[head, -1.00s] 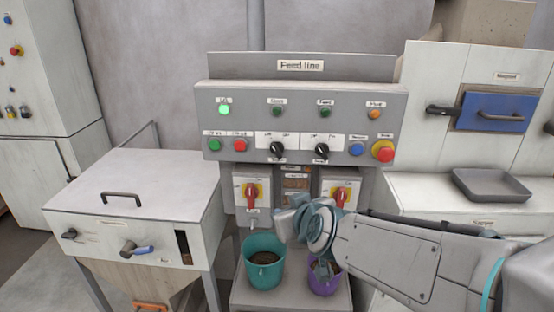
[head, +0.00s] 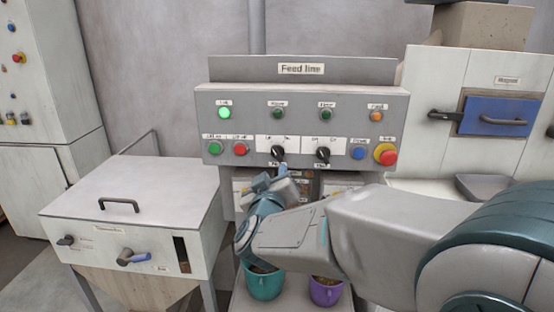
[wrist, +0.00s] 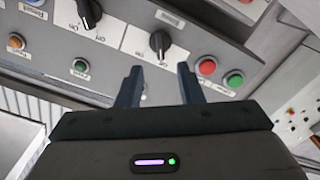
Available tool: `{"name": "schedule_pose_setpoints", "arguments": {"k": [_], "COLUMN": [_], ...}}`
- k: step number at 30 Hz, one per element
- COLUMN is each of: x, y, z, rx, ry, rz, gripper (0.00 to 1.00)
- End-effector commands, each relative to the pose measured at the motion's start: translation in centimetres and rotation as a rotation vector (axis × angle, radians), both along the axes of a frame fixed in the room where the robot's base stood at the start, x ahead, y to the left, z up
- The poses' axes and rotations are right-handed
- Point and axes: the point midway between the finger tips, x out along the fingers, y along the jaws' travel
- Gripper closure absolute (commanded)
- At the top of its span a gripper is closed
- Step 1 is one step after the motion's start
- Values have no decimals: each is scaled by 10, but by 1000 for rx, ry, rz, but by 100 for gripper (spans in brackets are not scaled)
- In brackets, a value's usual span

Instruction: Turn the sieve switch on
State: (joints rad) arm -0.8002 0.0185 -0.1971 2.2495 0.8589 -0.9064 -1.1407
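Two black rotary switches sit on the grey Feed line panel (head: 300,105), a left one (head: 278,153) and a right one (head: 323,155). Their name labels are too blurred to tell which is the sieve switch. My gripper (head: 283,173) is just below the left switch in the head view. The wrist view is roughly inverted: the left switch (wrist: 160,42) shows between and beyond my open fingers (wrist: 158,72), and the right switch (wrist: 90,12) at upper left. The gap is empty; contact with the switch is not visible. The near switch's white mark points towards the Off side.
Green (head: 215,149) and red (head: 240,149) buttons lie left of the switches. A blue button (head: 358,154) and a red stop button (head: 388,156) lie right. A teal bucket (head: 264,287) and a purple bucket (head: 325,292) stand below my arm.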

Motion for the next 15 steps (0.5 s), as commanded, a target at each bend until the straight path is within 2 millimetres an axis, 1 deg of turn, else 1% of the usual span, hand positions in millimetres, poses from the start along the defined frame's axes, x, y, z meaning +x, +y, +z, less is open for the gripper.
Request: {"name": "schedule_pose_setpoints", "arguments": {"k": [1,6,9,12,15], "x": [12,47,63,76,85], "y": [-1,-2,-3,-3,-3], "z": [-1,0,0,0,0], "rx": [-3,-2,-1,-1,0], "ry": [1,0,0,0,1], "rz": [-3,-1,-1,0,-1], "gripper": [66,66,66,66,66]}}
